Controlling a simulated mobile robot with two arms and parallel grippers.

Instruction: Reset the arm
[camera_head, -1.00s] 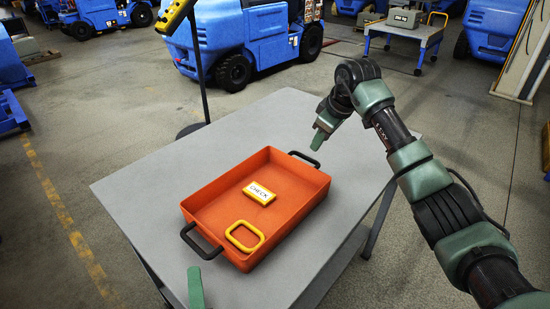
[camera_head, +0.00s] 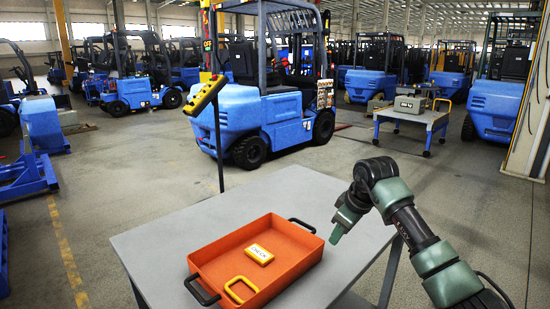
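My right arm comes in from the lower right, and my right gripper (camera_head: 342,228) hangs over the right side of the grey table (camera_head: 180,225), beside the orange tray. Its green fingers point down and to the left; I cannot tell whether they are apart. Nothing shows in its grip. The orange tray (camera_head: 218,254) with black handles sits on the table. In it lie a yellow block with a white "CHECK" label (camera_head: 260,254) and a yellow rounded ring (camera_head: 241,289). My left gripper is out of view.
A yellow control box (camera_head: 205,95) stands on a dark pole behind the table. Blue forklifts (camera_head: 268,115) fill the background. A blue cart (camera_head: 412,118) bears a grey weight (camera_head: 408,104) with a label. Open concrete floor lies left of the table.

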